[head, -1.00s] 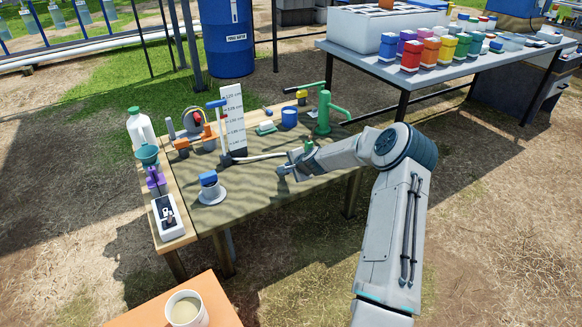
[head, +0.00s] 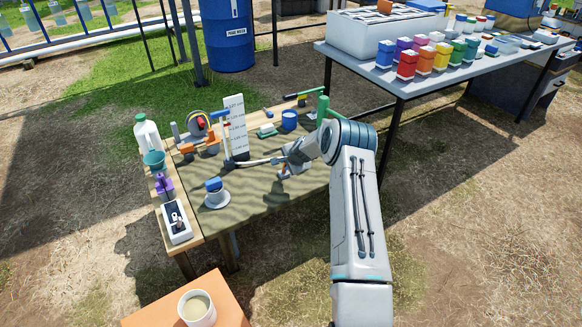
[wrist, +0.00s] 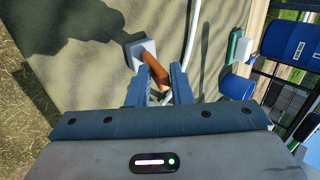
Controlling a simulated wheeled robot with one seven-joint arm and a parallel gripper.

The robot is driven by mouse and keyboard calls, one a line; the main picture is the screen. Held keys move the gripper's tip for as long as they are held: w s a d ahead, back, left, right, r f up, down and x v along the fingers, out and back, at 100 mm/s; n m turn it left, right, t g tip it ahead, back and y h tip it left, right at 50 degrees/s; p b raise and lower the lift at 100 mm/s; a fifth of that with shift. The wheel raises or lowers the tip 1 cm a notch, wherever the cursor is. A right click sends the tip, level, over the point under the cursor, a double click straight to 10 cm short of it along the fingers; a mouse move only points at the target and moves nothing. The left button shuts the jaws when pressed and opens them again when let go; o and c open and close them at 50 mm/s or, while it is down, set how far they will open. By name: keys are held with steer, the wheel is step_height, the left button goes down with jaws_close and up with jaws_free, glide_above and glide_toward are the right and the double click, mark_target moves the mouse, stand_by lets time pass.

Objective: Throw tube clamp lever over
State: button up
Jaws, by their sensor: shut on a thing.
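The tube clamp is a pale grey block (wrist: 141,48) with an orange lever (wrist: 155,72), seen in the wrist view on the table top. The lever lies between the two fingers of my gripper (wrist: 162,88), which is shut on it. A whitish tube (wrist: 193,35) runs beside the clamp, on the right in the wrist view. In the head view my gripper (head: 282,172) is low over the table, at the right end of the tube (head: 255,161). The clamp and lever are hard to make out there, largely hidden by my gripper.
The wooden table (head: 255,205) holds a white ruler board (head: 235,125), a blue-topped white fitting (head: 216,195), a blue cup (head: 289,120) and a green hand pump (head: 323,108), partly behind my arm. The table's front middle is clear. An orange stand with a mug (head: 197,308) is nearer.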

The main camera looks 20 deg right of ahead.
steer(key=shift+w+a+r, duration=0.1)
steer(key=shift+w+r, duration=0.15)
steer(key=shift+r, duration=0.1)
steer(key=shift+o, duration=0.2)
steer(key=shift+w+r+p, duration=0.2)
steer(key=shift+w+p, duration=0.25)
steer(key=shift+p, duration=0.35)
steer(key=shift+o, duration=0.2)
steer(key=shift+w+a+r+g+p, duration=0.1)
steer(key=shift+w+a+g+p, duration=0.05)
steer(key=shift+w+g+p, duration=0.4)
steer(key=o, duration=0.6)
steer(key=shift+a, duration=0.1)
steer(key=p+v, duration=0.2)
steer(key=v, duration=1.1)
steer(key=shift+s+r, duration=0.2)
steer(key=shift+r, duration=0.05)
